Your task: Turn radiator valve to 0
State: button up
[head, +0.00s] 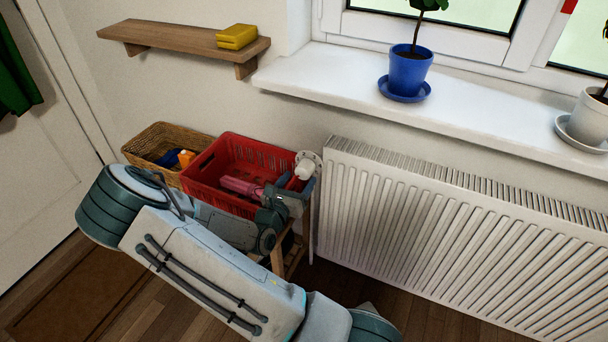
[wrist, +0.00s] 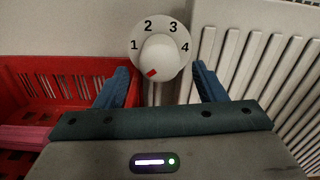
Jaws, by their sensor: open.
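The radiator valve (wrist: 160,52) is a white round knob on a white dial at the upper middle of the wrist view. The numbers 1, 2, 3 and 4 show around its upper half; no 0 is visible. Its red mark points to the lower left, below the 1. The valve (head: 305,169) also shows in the head view at the radiator's upper left corner. My gripper (wrist: 163,84) is open, with one blue finger on each side below the dial and nothing between them. In the head view my gripper (head: 299,189) is close to the valve.
The white radiator (head: 430,240) stands right of the valve. A red crate (head: 205,165) stands close on the left, with a pink item (head: 240,186) in it, and a wicker basket (head: 150,140) is beyond it. The windowsill (head: 480,118) with potted plants is above.

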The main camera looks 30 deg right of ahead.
aim_at(301, 176)
jog(key=shift+b+x, duration=0.3)
jog(key=shift+x, duration=1.9)
jog(key=shift+c, duration=0.3)
jog(key=c, duration=0.9)
jog(key=shift+r+p, duration=0.2)
jog(key=shift+p, duration=0.45)
jog(key=shift+f+n+p, duration=0.15)
jog(key=shift+n+p, duration=0.55)
jog(key=shift+n, duration=0.1)
jog(key=shift+f, duration=0.1)
jog(key=o, duration=1)
jog(key=shift+c, duration=0.2)
